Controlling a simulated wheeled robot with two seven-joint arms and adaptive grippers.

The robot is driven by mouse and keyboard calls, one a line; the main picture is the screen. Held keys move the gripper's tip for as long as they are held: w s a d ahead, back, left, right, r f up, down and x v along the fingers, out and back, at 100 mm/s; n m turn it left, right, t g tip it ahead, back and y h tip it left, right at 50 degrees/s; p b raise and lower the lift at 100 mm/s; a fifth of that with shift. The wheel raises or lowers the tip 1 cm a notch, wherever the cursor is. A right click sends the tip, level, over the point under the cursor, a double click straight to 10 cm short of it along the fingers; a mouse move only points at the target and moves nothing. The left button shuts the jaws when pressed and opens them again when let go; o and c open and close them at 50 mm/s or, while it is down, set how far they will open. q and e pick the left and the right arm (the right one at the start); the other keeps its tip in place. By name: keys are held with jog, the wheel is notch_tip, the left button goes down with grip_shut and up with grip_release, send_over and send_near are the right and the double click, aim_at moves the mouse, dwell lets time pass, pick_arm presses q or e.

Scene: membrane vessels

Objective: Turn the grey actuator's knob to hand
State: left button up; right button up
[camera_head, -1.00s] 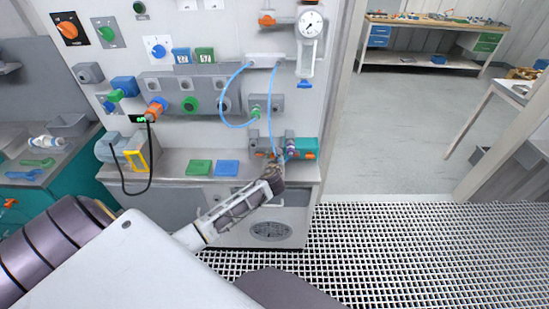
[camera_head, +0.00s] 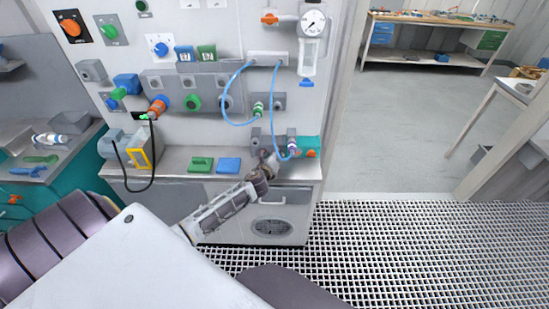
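The wall panel carries several knobs: an orange knob on a dark plate (camera_head: 70,27), a green knob on a grey plate (camera_head: 111,32) and a blue knob on a white plate (camera_head: 160,49). A teal and grey unit with an orange knob (camera_head: 310,153) sits at the right end of the ledge. I cannot tell which knob belongs to the grey actuator. My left gripper (camera_head: 268,158) is in front of this unit's left part and hides some of it. Its fingers are too small to tell open from shut, and contact is unclear. My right gripper is out of view.
Blue hoses (camera_head: 225,100) loop down the panel near my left gripper. A green block (camera_head: 201,164) and a blue block (camera_head: 228,165) lie on the ledge. A black cable hangs by a yellow frame (camera_head: 140,158). Grated floor (camera_head: 420,240) lies clear at right.

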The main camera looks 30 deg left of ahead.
pick_arm(q)
jog(key=shift+a+f+n+b, duration=0.1)
jog(key=shift+f+n+b, duration=0.15)
jog(key=shift+n+b, duration=0.25)
jog(key=n+b, duration=0.1)
jog(key=n+t+b, duration=0.1)
jog(key=b, duration=0.1)
jog(key=n+t+h+b, duration=0.1)
jog(key=shift+s+a+f+b, duration=0.1)
jog(key=shift+f+b, duration=0.15)
jog(key=shift+b, duration=0.15)
jog(key=shift+n+t+b, duration=0.3)
jog(key=shift+n+b, duration=0.5)
jog(key=shift+n+t+b, duration=0.3)
jog(key=shift+n+b, duration=0.2)
jog(key=shift+b, duration=0.1)
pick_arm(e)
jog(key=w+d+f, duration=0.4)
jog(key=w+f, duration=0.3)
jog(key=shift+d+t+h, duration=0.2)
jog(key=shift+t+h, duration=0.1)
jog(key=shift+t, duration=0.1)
pick_arm(q)
jog(key=o, duration=1)
jog(key=shift+h, duration=0.3)
jog(key=shift+s, duration=0.1)
jog(key=shift+f, duration=0.2)
